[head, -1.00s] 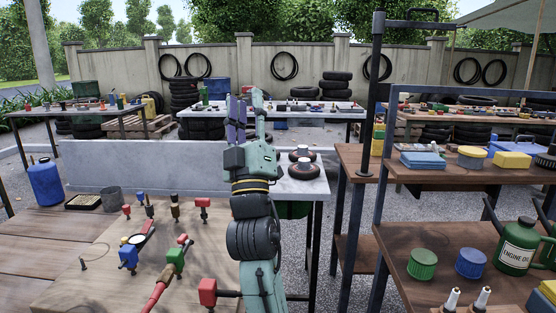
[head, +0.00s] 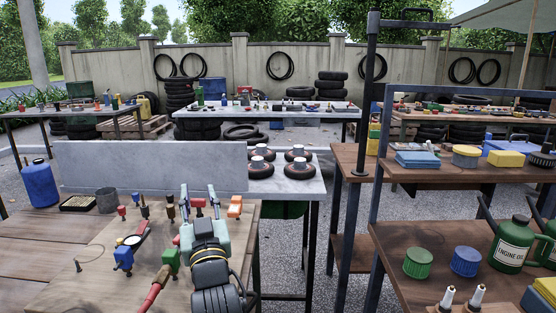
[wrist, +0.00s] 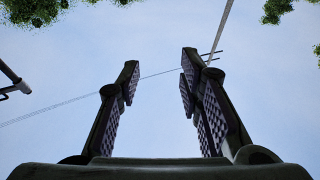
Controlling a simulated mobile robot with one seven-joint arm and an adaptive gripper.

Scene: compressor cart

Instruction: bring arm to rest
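My gripper (head: 198,210) is over the near wooden bench in the head view, at the lower middle, with its two fingers apart. In the wrist view my gripper (wrist: 156,85) shows both padded fingers spread, with only sky between them, so it is open and empty. My arm's wrist comes up from the bottom edge of the head view. Red and orange fittings (head: 234,206) are close by the fingers on the bench. I cannot tell whether the fingers touch any of them.
Small valves and a red-handled tool (head: 155,290) lie on the near bench (head: 60,280). A grey panel (head: 150,165) stands behind it. Several wheels (head: 299,168) lie on the light table (head: 290,188). A shelf with an engine oil can (head: 510,245) stands at right.

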